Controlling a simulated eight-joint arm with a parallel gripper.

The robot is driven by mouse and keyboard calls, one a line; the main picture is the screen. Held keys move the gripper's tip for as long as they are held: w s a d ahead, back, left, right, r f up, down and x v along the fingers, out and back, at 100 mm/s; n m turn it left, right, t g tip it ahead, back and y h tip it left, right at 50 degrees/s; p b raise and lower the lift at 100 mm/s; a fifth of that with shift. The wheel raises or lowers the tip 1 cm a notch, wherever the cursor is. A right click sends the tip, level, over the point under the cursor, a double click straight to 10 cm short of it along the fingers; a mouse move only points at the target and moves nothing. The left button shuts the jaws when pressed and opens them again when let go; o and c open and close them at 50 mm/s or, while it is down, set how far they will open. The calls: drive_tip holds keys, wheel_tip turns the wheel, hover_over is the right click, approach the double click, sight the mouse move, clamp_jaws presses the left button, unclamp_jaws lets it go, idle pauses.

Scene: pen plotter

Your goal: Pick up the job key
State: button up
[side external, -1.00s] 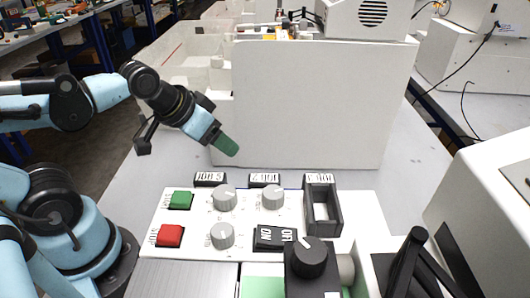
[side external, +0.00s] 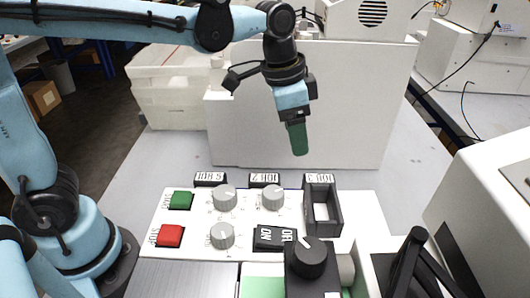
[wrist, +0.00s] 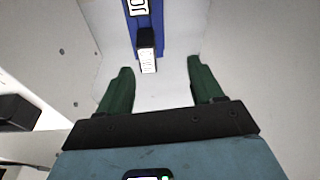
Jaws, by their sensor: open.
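My gripper (side external: 299,152) hangs nearly straight down above the back of the control panel, in front of the white wall of the big box. In the wrist view its two green fingers (wrist: 160,65) stand wide apart with nothing between them. A small black block with a white label (wrist: 147,52), which looks like the job key, lies ahead of the fingertips on a blue strip (wrist: 157,16), a little left of the middle. Its label is too blurred to read. I cannot make this block out in the side view.
The white control panel (side external: 183,215) carries a green button (side external: 181,200), a red button (side external: 170,236) and several grey knobs. A black frame with an open middle (side external: 323,210) stands at its back right, by the JOB 3 label. A white machine (side external: 480,225) stands at right.

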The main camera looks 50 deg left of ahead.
sight(319, 178)
drive_tip(key=d, duration=0.1)
drive_tip(key=w+d+m, duration=0.1)
drive_tip(key=d+g, duration=0.1)
drive_tip(key=shift+w+f, duration=0.15)
drive_tip(key=shift+f, duration=0.2)
drive_tip(key=f, duration=0.6)
drive_tip(key=shift+w+d+f, duration=0.3)
drive_tip(key=shift+w+d, duration=0.1)
drive_tip(key=f, duration=0.1)
drive_tip(key=d+f, duration=0.1)
drive_tip(key=f, duration=0.2)
drive_tip(key=shift+w+d+f, duration=0.1)
drive_tip(key=shift+w+d, duration=0.2)
drive_tip(key=shift+d, duration=0.05)
drive_tip(key=shift+f, duration=0.5)
drive_tip(key=c, duration=1)
drive_tip(key=shift+c, duration=0.3)
drive_tip(key=shift+r, duration=0.1)
